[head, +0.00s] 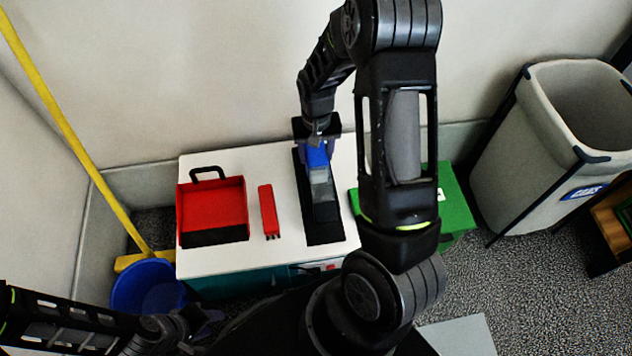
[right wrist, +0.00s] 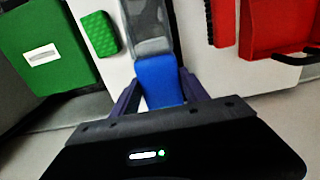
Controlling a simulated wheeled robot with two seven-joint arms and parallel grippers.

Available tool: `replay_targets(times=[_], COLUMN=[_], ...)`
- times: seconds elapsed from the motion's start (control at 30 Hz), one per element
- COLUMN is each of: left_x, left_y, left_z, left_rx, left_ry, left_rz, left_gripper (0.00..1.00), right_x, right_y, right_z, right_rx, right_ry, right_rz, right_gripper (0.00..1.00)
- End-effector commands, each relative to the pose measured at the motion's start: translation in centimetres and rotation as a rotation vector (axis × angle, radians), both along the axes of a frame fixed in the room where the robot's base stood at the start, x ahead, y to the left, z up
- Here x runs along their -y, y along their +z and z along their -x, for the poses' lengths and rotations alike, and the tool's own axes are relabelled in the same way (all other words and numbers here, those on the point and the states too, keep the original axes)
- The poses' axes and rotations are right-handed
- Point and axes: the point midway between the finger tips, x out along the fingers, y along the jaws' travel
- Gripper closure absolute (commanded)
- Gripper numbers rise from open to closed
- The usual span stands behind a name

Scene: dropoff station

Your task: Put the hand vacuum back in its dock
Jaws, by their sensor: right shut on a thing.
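The hand vacuum (head: 319,178) has a blue handle and a grey, see-through front. In the head view it lies lengthwise over a long black strip, which looks like the dock (head: 323,232), on the white-topped cabinet. I cannot tell whether it rests there or hangs just above. My right gripper (head: 318,142) is shut on the blue handle at the far end. The right wrist view shows the blue handle (right wrist: 158,80) between the fingers of my right gripper (right wrist: 162,90). My left gripper (head: 205,318) is low at the left, away from the vacuum; its jaw opening is unclear.
A red open box (head: 212,205) and a red bar (head: 268,211) sit left of the black strip. A green box (head: 456,210) stands at the right, partly behind my arm. A green block (right wrist: 99,34) lies nearby. A blue bucket (head: 148,290), yellow broom and grey bin (head: 535,150) surround the cabinet.

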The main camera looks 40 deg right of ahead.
Motion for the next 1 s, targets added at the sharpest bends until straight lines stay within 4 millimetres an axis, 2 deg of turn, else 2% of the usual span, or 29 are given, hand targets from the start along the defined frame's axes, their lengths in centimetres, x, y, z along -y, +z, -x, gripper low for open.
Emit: replay_targets(times=[0.1,0.23,0.67,0.9,1.0], left_x=[0.0,0.0,0.0,0.0,0.0], left_y=[-0.8,-1.3,-1.4,-2.2,-2.3], left_z=[0.0,0.0,0.0,0.0,0.0], left_rx=[0.0,0.0,0.0,-0.001,-0.001], left_ry=[0.001,0.001,0.001,0.002,0.002], left_rz=[0.0,0.0,0.0,0.0,0.0], left_gripper=[0.64,0.64,0.64,0.64,0.64], right_x=[0.0,0.0,0.0,0.0,0.0], right_y=[-2.4,-4.3,-5.1,-8.0,-8.6], right_z=[0.0,0.0,-0.1,0.0,0.0], right_rx=[-0.001,0.0,0.002,0.0,0.001], right_ry=[0.0,0.0,0.0,0.001,0.0], right_rz=[0.0,0.001,0.001,0.0,0.0], right_gripper=[1.0,1.0,1.0,1.0,1.0])
